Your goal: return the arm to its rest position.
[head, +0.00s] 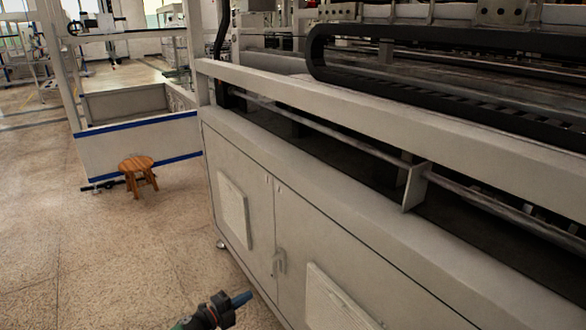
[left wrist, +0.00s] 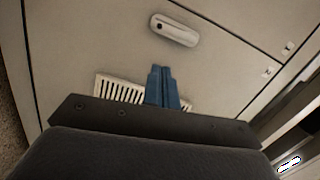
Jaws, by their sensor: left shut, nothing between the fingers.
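My left gripper (head: 240,298) shows at the bottom of the head view, a dark wrist with blue fingers, low in front of the grey machine cabinet (head: 245,190). In the left wrist view, the blue fingers of my left gripper (left wrist: 161,70) are together with nothing between them. They point towards the cabinet door, below a light door handle (left wrist: 175,29) in the picture. Whether the fingertips touch the cabinet cannot be told. My right gripper is in neither view.
The long gantry machine with its rail (head: 330,100) fills the right side. A vent grille (left wrist: 118,90) is in the cabinet door. A wooden stool (head: 138,172) stands by a blue-edged white bin (head: 145,140). Speckled floor (head: 100,260) at left is clear.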

